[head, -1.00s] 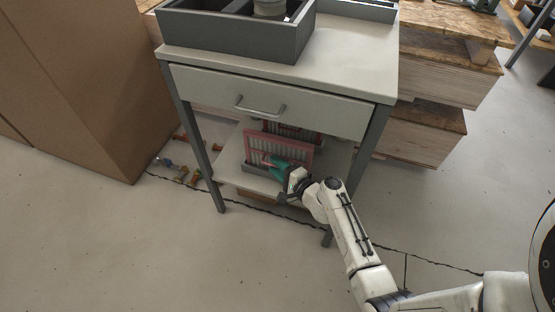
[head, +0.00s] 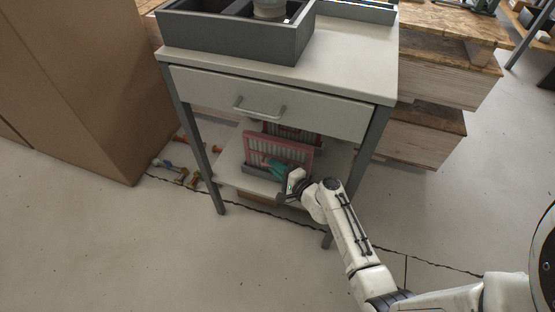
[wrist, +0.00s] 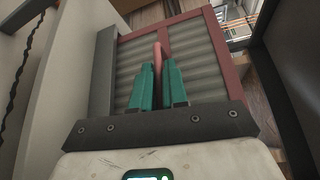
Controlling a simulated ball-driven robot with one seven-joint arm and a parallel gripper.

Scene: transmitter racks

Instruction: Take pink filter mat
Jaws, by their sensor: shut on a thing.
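A pink-framed filter mat (head: 292,151) with grey pleats stands upright in a grey holder (head: 260,173) on the lower shelf of the small table. In the wrist view the filter mat (wrist: 199,48) fills the middle, with a pink tab (wrist: 157,56) on its face. My gripper (head: 277,164) reaches in from the front right. Its green fingers (wrist: 158,72) are shut on the pink tab. A second pink-framed mat (head: 285,131) stands behind the first and is partly hidden.
The tabletop and drawer (head: 262,103) lie above the shelf, with table legs (head: 197,150) at the sides. A grey bin (head: 232,36) stands on top. Loose fittings (head: 185,175) lie on the floor at the left beside a cardboard box (head: 90,90). The front floor is clear.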

